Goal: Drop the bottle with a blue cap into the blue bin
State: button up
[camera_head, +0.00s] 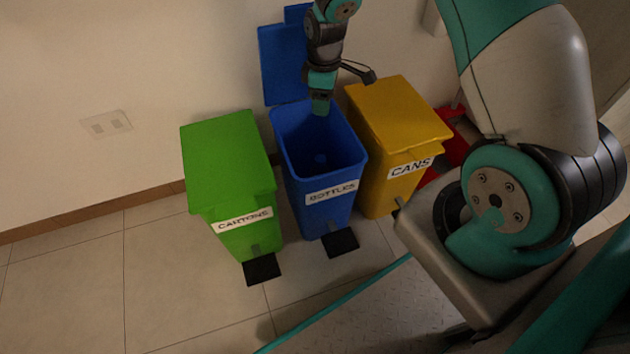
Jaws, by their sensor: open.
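The blue bin (290,160), labelled "BOTTLES", stands on the floor between a green and a yellow bin. Its blue lid (282,68) is raised against the wall behind it. My gripper (320,108) points down over the back part of the bin's opening and is open. A small blue round shape (320,160) shows inside the bin; it may be the cap of the bottle, but it is too dark and small to be sure. No bottle shows clearly between the fingers.
A closed green bin (222,145) labelled "CARTONS" stands at the left. A closed yellow bin (395,115) labelled "CANS" is at the right, with a red object (455,140) behind it. The wall is close behind. Floor at the left is clear.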

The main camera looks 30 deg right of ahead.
notch_tip(320, 180, up, 8)
jog(key=p, duration=0.7)
jog(key=s+a+r+m+y, duration=0.1)
jog(key=s+a+r, duration=0.3)
jog(key=a+r, duration=0.3)
jog(key=s+a+r+y, duration=0.1)
jog(key=s+a+r, duration=0.4)
jog(key=r, duration=0.4)
jog(key=s+a+r+m+y, duration=0.1)
jog(key=s+a+r, duration=0.25)
jog(key=s, duration=0.55)
jog(key=s+a+r+y, duration=0.1)
jog(key=s+a+r, duration=0.3)
jog(key=s, duration=0.5)
notch_tip(320, 180, up, 27)
jog(key=d+p, duration=0.1)
jog(key=p, duration=2.5)
jog(key=shift+w, duration=0.3)
